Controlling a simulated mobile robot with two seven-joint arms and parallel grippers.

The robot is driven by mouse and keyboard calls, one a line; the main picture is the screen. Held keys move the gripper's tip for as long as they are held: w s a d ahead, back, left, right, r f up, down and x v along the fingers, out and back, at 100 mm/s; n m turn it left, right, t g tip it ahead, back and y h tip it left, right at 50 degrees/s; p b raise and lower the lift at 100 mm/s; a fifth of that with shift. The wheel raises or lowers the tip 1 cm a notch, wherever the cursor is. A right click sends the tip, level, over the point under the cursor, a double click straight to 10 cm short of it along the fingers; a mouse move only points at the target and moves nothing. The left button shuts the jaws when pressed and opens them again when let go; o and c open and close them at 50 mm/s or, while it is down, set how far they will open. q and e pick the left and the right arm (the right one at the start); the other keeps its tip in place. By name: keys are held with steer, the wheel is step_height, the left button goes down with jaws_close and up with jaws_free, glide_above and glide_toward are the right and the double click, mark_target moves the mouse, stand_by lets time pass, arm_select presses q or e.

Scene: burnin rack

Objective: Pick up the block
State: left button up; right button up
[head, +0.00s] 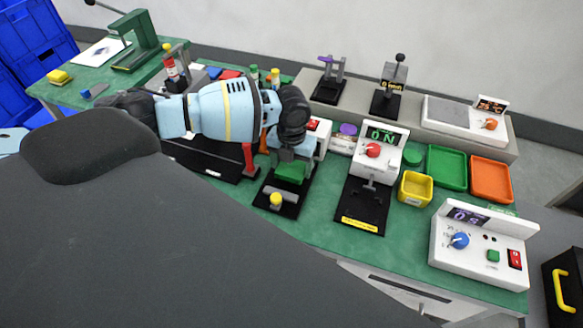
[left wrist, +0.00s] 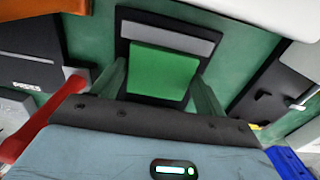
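A green block (head: 291,172) sits on a black fixture (head: 288,208) at the middle of the green bench, just behind a grey bar. In the left wrist view, the block (left wrist: 163,72) lies ahead of the palm beside the grey bar (left wrist: 168,38). My left gripper (head: 293,164) points down over the block. Its fingers (left wrist: 163,90) are apart, one on each side of the block, with dark base showing between block and fingers. The finger tips are partly hidden in the head view. My right gripper is not in view.
A red post (head: 248,160) stands close to the gripper's left.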

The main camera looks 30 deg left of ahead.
mark_target(292, 168)
arm_select(q)
steer(key=c, duration=0.7)
steer(key=shift+o, duration=0.2)
step_height(292, 168, up, 10)
